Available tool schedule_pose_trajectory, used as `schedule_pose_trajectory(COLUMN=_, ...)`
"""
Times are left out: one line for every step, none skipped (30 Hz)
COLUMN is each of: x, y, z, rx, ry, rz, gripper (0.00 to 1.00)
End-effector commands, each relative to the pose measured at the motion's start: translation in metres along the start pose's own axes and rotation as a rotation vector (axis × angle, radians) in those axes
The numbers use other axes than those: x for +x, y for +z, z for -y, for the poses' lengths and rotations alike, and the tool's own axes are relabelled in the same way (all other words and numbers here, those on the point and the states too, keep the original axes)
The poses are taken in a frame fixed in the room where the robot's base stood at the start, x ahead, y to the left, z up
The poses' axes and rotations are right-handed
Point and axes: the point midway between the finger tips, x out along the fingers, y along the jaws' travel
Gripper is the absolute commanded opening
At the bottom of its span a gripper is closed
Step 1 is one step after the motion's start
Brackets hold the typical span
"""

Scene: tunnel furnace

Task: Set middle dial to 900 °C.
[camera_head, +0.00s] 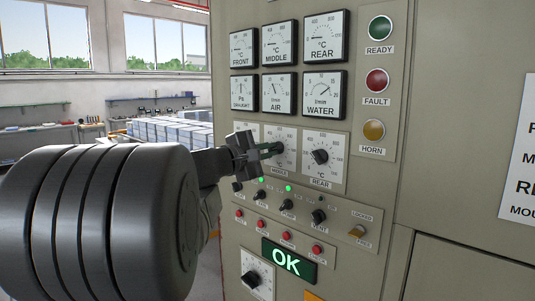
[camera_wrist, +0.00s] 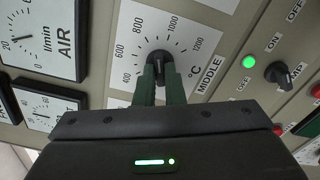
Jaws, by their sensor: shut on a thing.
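The middle dial (camera_head: 278,148) is a black knob on a white scale plate marked MIDDLE, in the lower row of the panel. In the wrist view the knob (camera_wrist: 160,58) stands in the centre of a scale with 400 to 1200 °C readable. My gripper (camera_head: 270,149) reaches in from the left, and its two green fingers (camera_wrist: 162,82) are closed on the knob's sides. The fingers and gripper body hide part of the knob and the lower scale. I cannot read the pointer's exact setting.
The rear dial (camera_head: 320,156) is close to the right. Small switches (camera_head: 286,205) and red buttons (camera_head: 286,236) lie below, with a lit OK display (camera_head: 287,262). Gauges (camera_head: 280,43) sit above. The READY (camera_head: 380,27), FAULT (camera_head: 376,80) and HORN (camera_head: 374,130) lamps are at the right.

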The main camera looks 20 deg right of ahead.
Motion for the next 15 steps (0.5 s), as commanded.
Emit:
schedule_pose_trajectory(x=0.0, y=-0.0006, z=0.0012, rx=-0.007, ry=-0.002, rz=-0.001, gripper=0.0)
schedule_pose_trajectory(x=0.0, y=-0.0005, z=0.0011, rx=-0.008, ry=-0.002, rz=-0.001, gripper=0.0)
schedule_pose_trajectory(x=0.0, y=-0.0005, z=0.0011, rx=-0.009, ry=-0.002, rz=-0.001, gripper=0.0)
schedule_pose_trajectory(x=0.0, y=-0.0005, z=0.0011, rx=-0.009, ry=-0.002, rz=-0.001, gripper=0.0)
schedule_pose_trajectory(x=0.0, y=-0.0005, z=0.0011, rx=-0.009, ry=-0.002, rz=-0.001, gripper=0.0)
schedule_pose_trajectory(x=0.0, y=-0.0005, z=0.0011, rx=-0.009, ry=-0.002, rz=-0.001, gripper=0.0)
schedule_pose_trajectory(x=0.0, y=-0.0005, z=0.0011, rx=-0.009, ry=-0.002, rz=-0.001, gripper=0.0)
schedule_pose_trajectory(x=0.0, y=-0.0006, z=0.0012, rx=-0.008, ry=-0.002, rz=-0.001, gripper=0.0)
schedule_pose_trajectory(x=0.0, y=-0.0006, z=0.0012, rx=-0.008, ry=-0.002, rz=-0.001, gripper=0.0)
schedule_pose_trajectory(x=0.0, y=-0.0006, z=0.0012, rx=-0.008, ry=-0.002, rz=-0.001, gripper=0.13)
schedule_pose_trajectory(x=0.0, y=-0.0005, z=0.0012, rx=-0.008, ry=-0.002, rz=-0.001, gripper=0.19)
schedule_pose_trajectory(x=0.0, y=-0.0005, z=0.0011, rx=-0.008, ry=-0.002, rz=-0.001, gripper=0.27)
schedule_pose_trajectory(x=0.0, y=-0.0005, z=0.0011, rx=-0.008, ry=-0.002, rz=-0.001, gripper=0.31)
schedule_pose_trajectory(x=0.0001, y=-0.0004, z=0.001, rx=-0.008, ry=-0.002, rz=-0.001, gripper=0.31)
schedule_pose_trajectory(x=0.0, y=-0.0004, z=0.0009, rx=-0.008, ry=-0.001, rz=-0.001, gripper=0.31)
